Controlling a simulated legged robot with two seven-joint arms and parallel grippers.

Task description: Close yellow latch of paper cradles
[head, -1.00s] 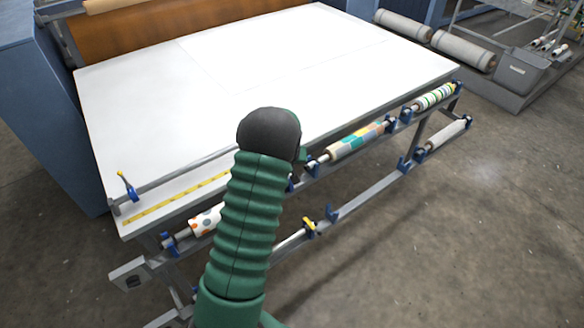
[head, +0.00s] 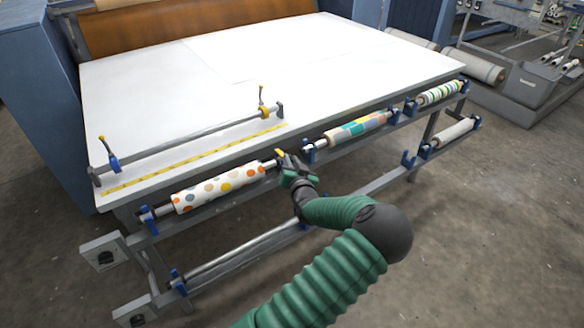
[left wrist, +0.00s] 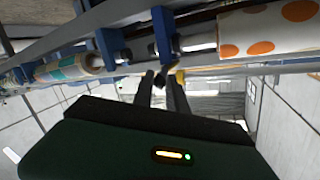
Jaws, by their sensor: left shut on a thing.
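The dotted paper roll (head: 218,188) lies in the upper row of cradles under the front edge of the white table. A small yellow latch (head: 280,153) shows at its right end, by the blue cradle. My left gripper (head: 287,161) is at this latch, its jaws shut on it. In the left wrist view the two fingers (left wrist: 165,82) meet the yellow latch (left wrist: 180,76) beside a blue cradle (left wrist: 163,32), and the dotted roll is at the right. The gripper partly hides the latch and cradle. My right gripper is not in view.
A colour-block roll (head: 357,130) and a striped roll (head: 440,93) lie further right in the upper row. The lower rail holds a bare bar (head: 235,250). The floor in front is clear.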

